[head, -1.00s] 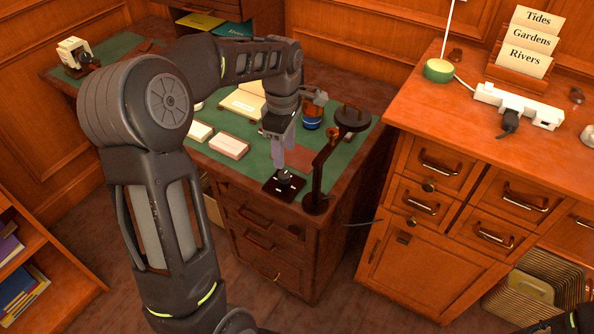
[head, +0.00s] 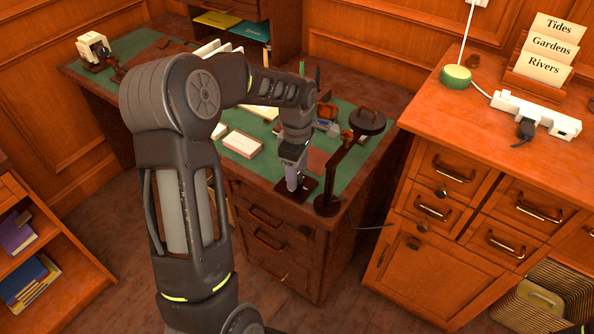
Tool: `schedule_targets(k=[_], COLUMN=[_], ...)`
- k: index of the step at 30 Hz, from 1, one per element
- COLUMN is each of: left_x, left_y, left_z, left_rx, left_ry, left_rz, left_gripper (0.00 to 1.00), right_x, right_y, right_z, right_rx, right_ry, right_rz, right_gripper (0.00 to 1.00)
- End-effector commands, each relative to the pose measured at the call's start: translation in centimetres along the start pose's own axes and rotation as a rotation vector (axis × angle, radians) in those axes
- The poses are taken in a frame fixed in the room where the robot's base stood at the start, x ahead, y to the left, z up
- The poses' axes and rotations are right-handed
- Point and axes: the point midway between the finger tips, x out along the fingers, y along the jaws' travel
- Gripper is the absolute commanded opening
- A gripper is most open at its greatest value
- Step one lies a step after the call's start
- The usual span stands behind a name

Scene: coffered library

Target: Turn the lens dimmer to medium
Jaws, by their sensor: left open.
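The lens dimmer (head: 309,187) is a small dark square plate near the front edge of the green-topped desk. Its knob is hidden behind my left gripper. My left gripper (head: 292,185) points down over the plate with pale fingers, open, with its tips at the knob's place. I cannot tell whether the fingers touch the knob. The dark lens stand (head: 347,155) rises just right of the dimmer, its round head (head: 367,121) up and to the right. My right gripper is not in view.
A pink-white box (head: 243,144) lies on the desk (head: 262,166) left of my gripper. A wooden cabinet (head: 420,140) at the right holds a power strip (head: 537,115) and a card rack (head: 540,85).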

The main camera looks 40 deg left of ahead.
Motion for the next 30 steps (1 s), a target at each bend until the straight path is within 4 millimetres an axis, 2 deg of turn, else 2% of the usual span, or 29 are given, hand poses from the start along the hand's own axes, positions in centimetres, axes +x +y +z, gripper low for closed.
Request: schedule_targets(k=[5, 23, 30], left_x=[-0.01, -0.04, -0.05], left_y=[-0.01, -0.01, -0.01], left_z=[0.01, 0.00, 0.01], left_rx=[0.000, 0.000, 0.001], left_ry=[0.000, 0.000, 0.000], left_rz=[0.000, 0.000, 0.000], left_gripper=[0.50, 0.01, 0.00], right_x=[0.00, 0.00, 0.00], right_y=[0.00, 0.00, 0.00], right_z=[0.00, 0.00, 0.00], right_rx=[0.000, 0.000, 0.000], right_ry=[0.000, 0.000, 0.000], right_rz=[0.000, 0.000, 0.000], right_gripper=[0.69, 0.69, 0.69])
